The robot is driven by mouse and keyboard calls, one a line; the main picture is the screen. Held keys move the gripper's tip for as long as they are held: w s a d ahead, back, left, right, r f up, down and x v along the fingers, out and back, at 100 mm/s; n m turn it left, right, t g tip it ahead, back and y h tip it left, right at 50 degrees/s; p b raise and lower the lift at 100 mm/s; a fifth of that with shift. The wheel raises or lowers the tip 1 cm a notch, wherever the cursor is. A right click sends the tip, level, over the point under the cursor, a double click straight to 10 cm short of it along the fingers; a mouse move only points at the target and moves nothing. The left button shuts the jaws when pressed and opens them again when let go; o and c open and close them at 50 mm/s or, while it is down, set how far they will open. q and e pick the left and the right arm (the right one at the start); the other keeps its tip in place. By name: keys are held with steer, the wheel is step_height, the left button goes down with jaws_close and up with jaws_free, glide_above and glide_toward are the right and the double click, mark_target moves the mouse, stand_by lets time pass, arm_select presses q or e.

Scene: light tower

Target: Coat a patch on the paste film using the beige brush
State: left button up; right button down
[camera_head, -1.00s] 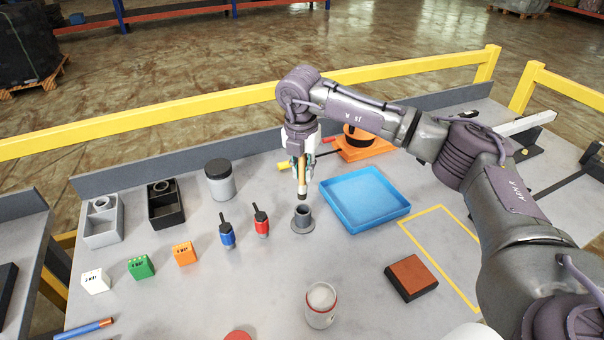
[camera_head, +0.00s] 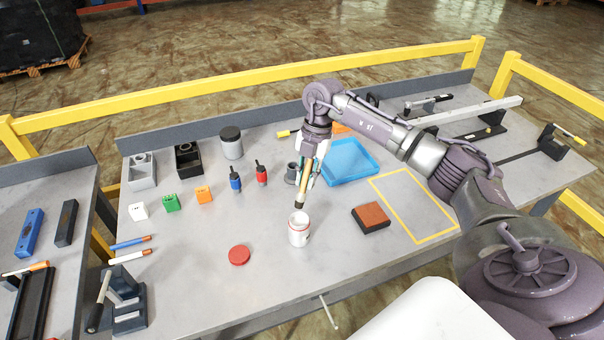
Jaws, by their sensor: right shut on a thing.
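My right gripper (camera_head: 310,163) is shut on the beige brush (camera_head: 305,183), which hangs down at a slight tilt with its dark tip lowest. The tip is just above the open white jar (camera_head: 299,236), close to its mouth; I cannot tell whether it touches. The red lid (camera_head: 239,255) lies on the table left of the jar. I cannot make out a paste film for certain. My left gripper is not in view.
A grey round holder (camera_head: 291,173) and a blue tray (camera_head: 347,163) stand behind the jar. A brown-topped block (camera_head: 371,216) lies to its right, beside a yellow outline (camera_head: 412,171). Small bottles and coloured blocks stand to the left. The table's front edge is near the jar.

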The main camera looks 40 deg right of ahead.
steer(key=f, duration=0.1)
steer(key=f+b, duration=0.1)
steer(key=b, duration=0.1)
steer(key=shift+w+f, duration=0.25)
steer(key=shift+f, duration=0.15)
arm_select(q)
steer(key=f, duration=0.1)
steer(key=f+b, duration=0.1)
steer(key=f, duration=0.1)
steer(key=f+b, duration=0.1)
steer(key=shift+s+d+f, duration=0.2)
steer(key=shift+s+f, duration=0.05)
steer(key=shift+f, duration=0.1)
arm_select(e)
steer(key=x, duration=0.3)
steer(key=shift+d, duration=0.4)
arm_select(q)
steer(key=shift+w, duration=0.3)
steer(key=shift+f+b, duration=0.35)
steer(key=shift+b, duration=0.15)
arm_select(e)
steer(key=shift+s+f, duration=0.1)
steer(key=shift+f, duration=0.55)
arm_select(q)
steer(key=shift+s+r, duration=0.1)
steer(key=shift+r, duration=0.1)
